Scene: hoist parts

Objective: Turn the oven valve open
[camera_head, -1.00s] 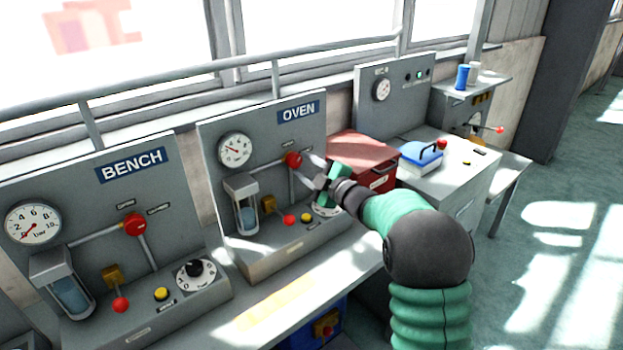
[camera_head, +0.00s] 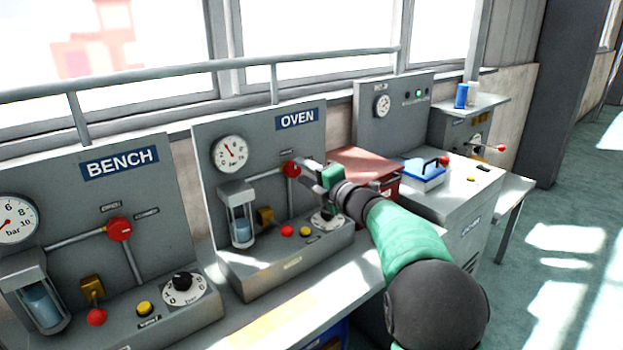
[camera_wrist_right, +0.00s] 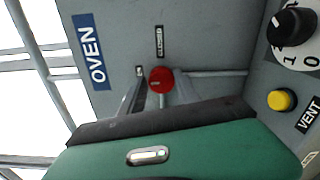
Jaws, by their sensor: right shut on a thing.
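The oven panel (camera_head: 270,135) is a grey upright board with a blue OVEN sign (camera_head: 297,119). Its valve has a round red hub (camera_head: 291,169), with grey pipes meeting at it. My right gripper (camera_head: 309,171) is at the hub from the right and is shut on the valve, whose gripped part is mostly hidden. In the right wrist view the red hub (camera_wrist_right: 160,80) shows between the two fingers. A CLOSED label (camera_wrist_right: 159,41) is on the panel near it; another small label is partly covered. My left gripper is not in view.
The oven's gauge (camera_head: 231,154), sight glass (camera_head: 241,222), red ball lever (camera_head: 287,231), yellow button (camera_head: 306,230) and black knob (camera_wrist_right: 291,27) are close by. The bench panel (camera_head: 75,205) stands left. A red box (camera_head: 362,163) is behind my arm; a blue-lidded box (camera_head: 425,174) is farther right.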

